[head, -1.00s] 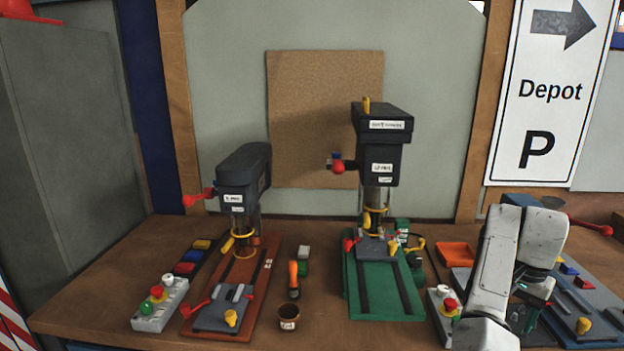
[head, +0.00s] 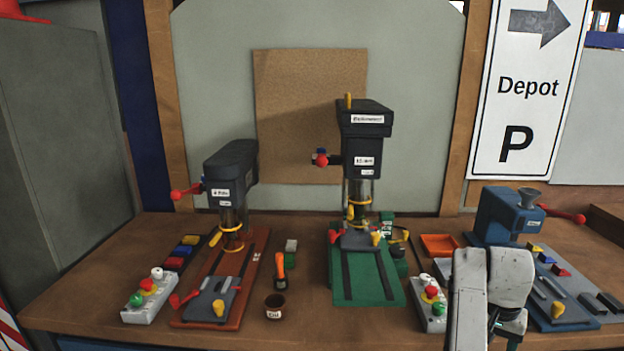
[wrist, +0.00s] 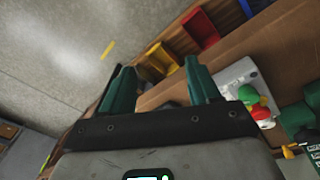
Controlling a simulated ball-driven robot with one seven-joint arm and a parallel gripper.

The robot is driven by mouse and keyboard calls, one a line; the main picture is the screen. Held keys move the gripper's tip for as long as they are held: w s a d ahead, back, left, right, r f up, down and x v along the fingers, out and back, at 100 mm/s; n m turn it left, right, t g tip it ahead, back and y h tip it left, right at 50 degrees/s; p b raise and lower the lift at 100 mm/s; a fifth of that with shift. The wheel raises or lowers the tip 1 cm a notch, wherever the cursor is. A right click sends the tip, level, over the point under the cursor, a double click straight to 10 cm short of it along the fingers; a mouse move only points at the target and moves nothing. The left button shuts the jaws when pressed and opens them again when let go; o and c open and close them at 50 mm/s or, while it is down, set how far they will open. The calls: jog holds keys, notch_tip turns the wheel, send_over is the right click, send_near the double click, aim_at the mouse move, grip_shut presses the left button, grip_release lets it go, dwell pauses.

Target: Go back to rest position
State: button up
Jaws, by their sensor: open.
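My gripper (wrist: 160,88) shows in the wrist view with its two green fingers apart and nothing between them. Beyond the fingers lie a grey surface, the edge of the brown workbench and a yellow bin (wrist: 160,60). In the head view my white arm stands at the lower right, in front of the bench; the gripper's fingertips cannot be made out there.
The workbench (head: 310,320) carries a drill press on a red base (head: 245,285), one on a green base (head: 375,290) and a blue machine (head: 508,212). Button boxes (head: 150,295), a small brown pot (head: 275,307) and an orange tray (head: 438,245) stand among them.

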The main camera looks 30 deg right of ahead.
jog(key=s+a+f+n+b, duration=0.1)
jog(key=s+a+f+n, duration=0.3)
jog(key=a, duration=0.6)
jog(key=s+a+f+n+t+b, duration=0.1)
jog(key=s+a+f+n, duration=0.3)
jog(key=a, duration=0.6)
jog(key=s+a+f+n+y+b, duration=0.1)
jog(key=s+a+f+n, duration=0.3)
jog(key=s+a+f, duration=0.3)
jog(key=s+a, duration=0.1)
jog(key=a, duration=0.3)
jog(key=shift+n, duration=0.3)
jog(key=shift+d, duration=0.15)
